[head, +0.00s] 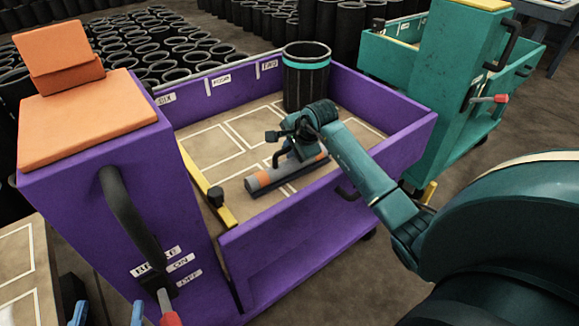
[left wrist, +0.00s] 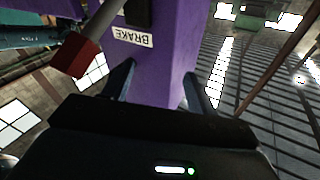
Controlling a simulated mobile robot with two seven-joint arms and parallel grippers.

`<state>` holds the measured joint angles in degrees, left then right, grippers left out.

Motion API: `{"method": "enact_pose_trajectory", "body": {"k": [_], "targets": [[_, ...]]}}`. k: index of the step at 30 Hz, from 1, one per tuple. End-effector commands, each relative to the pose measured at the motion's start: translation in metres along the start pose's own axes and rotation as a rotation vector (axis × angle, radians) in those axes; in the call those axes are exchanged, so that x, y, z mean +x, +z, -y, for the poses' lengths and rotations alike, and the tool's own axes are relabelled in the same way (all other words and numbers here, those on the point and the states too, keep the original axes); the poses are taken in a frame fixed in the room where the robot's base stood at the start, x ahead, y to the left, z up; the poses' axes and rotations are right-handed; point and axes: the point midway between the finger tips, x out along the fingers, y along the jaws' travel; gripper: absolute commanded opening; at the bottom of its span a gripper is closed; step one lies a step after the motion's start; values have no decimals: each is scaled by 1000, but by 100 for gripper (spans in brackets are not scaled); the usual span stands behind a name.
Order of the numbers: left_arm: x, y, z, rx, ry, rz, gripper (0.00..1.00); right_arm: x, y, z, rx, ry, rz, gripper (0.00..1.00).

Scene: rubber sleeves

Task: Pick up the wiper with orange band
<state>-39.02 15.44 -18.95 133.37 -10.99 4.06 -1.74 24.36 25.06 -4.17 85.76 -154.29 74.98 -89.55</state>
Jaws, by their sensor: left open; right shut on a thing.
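The wiper with orange band (head: 285,175) is a grey roller-like bar with orange near its ends, in the purple cart in the head view. My right gripper (head: 285,146) is over it, shut on its upper handle part, which the fingers partly hide. The bar looks low, near the cart floor; I cannot tell whether it touches. My left gripper (head: 108,314) is open and empty at the lower left of the head view. In the left wrist view its fingers (left wrist: 157,85) stand apart before the cart's brake panel.
The purple cart (head: 330,190) has raised walls around a marked floor (head: 205,148). A black sleeve with a teal band (head: 306,80) stands in its back corner. A yellow bar (head: 222,205) lies left of the wiper. A red-tipped lever (left wrist: 80,55) is near my left gripper. A teal cart (head: 455,110) stands behind.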

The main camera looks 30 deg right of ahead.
Motion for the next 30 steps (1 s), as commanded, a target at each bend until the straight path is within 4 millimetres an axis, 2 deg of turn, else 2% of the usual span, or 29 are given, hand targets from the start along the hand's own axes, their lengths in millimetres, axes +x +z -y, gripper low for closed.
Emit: {"method": "enact_pose_trajectory", "body": {"k": [14, 24, 30], "targets": [[0, -2, 1, -1, -1, 6, 58, -6, 0, 5, -2, -4, 0, 0], [-1, 0, 10, -43, -20, 142, 58, -60, -1, 41, -3, -6, -2, 0], [-2, 3, 12, -60, -22, 192, 58, -81, 0, 55, -1, -4, -2, 0]]}}
